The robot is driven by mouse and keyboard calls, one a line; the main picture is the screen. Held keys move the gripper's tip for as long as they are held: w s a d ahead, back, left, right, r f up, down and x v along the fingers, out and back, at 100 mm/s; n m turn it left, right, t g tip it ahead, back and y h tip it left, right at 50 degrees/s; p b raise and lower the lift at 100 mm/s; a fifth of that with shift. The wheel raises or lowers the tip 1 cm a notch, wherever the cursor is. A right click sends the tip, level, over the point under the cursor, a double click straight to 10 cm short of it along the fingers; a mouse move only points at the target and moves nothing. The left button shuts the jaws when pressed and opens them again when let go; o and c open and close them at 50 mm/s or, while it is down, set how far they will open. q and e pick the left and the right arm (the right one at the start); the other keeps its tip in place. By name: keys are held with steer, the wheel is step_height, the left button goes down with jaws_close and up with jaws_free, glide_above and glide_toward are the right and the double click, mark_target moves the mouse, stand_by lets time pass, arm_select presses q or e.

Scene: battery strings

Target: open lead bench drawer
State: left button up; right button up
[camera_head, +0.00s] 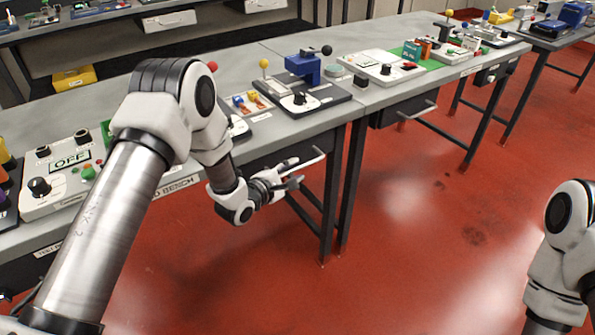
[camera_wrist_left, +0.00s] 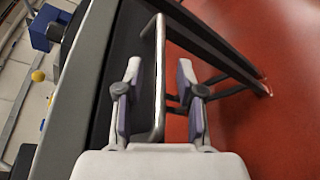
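The bench labelled "...D BENCH" (camera_head: 178,187) has a dark drawer (camera_head: 318,142) under its top, with a pale bar handle (camera_head: 311,160) on its front. The left arm hides part of the label. My left gripper (camera_head: 291,172) is at this handle. In the left wrist view the handle bar (camera_wrist_left: 159,60) runs between the two fingers of the open left gripper (camera_wrist_left: 160,85), with a visible gap on each side. The dark drawer front (camera_wrist_left: 124,45) lies to the left of the bar. Only a part of my right arm shows at the right edge; its gripper is out of view.
The bench top carries a panel marked "OFF" (camera_head: 69,160) and a blue device with a black knob (camera_head: 303,66). Another bench with a drawer (camera_head: 403,107) stands to the right. Bench legs (camera_head: 354,185) stand close to my left gripper. The red floor (camera_head: 420,230) in front is clear.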

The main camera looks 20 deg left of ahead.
arm_select(q)
steer(key=shift+x, duration=0.9)
steer(key=shift+a, duration=0.2)
jaws_close()
steer(key=shift+s+d+f, duration=0.1)
